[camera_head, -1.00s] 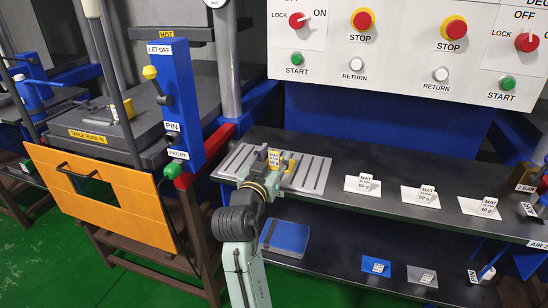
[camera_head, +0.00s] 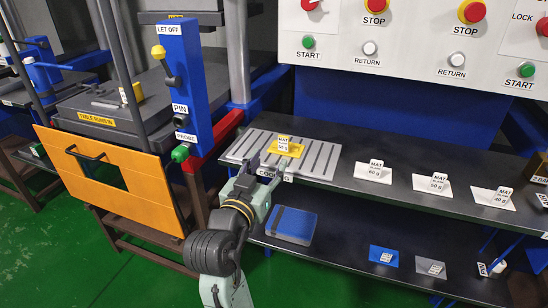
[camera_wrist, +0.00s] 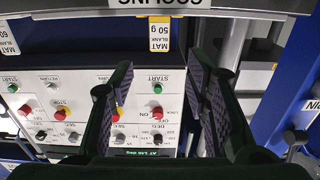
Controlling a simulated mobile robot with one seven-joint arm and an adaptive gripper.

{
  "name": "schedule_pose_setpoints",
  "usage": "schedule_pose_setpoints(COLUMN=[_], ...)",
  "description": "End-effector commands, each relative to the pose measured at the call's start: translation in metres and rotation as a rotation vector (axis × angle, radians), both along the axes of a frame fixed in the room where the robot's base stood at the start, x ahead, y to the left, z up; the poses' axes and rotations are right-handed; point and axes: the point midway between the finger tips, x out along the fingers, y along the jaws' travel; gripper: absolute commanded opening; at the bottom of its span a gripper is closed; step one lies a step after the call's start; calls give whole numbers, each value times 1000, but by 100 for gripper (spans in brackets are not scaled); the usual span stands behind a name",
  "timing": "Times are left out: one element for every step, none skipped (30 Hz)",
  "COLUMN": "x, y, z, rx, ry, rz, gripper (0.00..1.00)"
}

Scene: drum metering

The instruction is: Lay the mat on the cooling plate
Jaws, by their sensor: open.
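The yellow mat (camera_head: 293,151) with its upright white tag lies on the grey slotted cooling plate (camera_head: 318,164), near the plate's middle. My gripper (camera_head: 262,176) is at the front edge of the plate, nearer to me than the mat and apart from it, partly covering the plate's front label. In the wrist view my gripper (camera_wrist: 160,85) has its two fingers spread with nothing between them. The mat's tag (camera_wrist: 159,34) shows beyond the fingertips there, reading 50 g.
Several white mat blanks with tags, such as the 60 g one (camera_head: 374,174), stand on the shelf right of the plate. A blue book-like item (camera_head: 291,226) lies on the lower shelf. A blue post (camera_head: 182,80) and an orange guard (camera_head: 110,185) stand left.

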Motion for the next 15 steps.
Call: schedule_pose_setpoints(x=[-4, -6, -7, -8, -8, -9, -9, -9, -9, -8, -8, -8, -7, -7, -7], y=[1, 1, 2, 2, 2, 2, 2, 2, 2, 3, 4, 9, 16, 26, 43], z=[-1, 0, 0, 0, 0, 0, 0, 0, 0, 1, 2, 5, 9, 15, 27], rx=[0, 1, 1, 1, 1, 1, 1, 1, 1, 1, 0, -2, -4, -8, -15], ry=[0, 0, 0, 0, 0, 0, 0, 0, 0, -1, -4, -13, -26, -45, -79], rz=[0, -1, -1, -1, -1, -1, -1, -1, -1, 0, 5, 21, 42, 72, 124], gripper=[43, 43, 43, 43, 43, 43, 43, 43, 43, 43, 43, 43, 43, 43, 43])
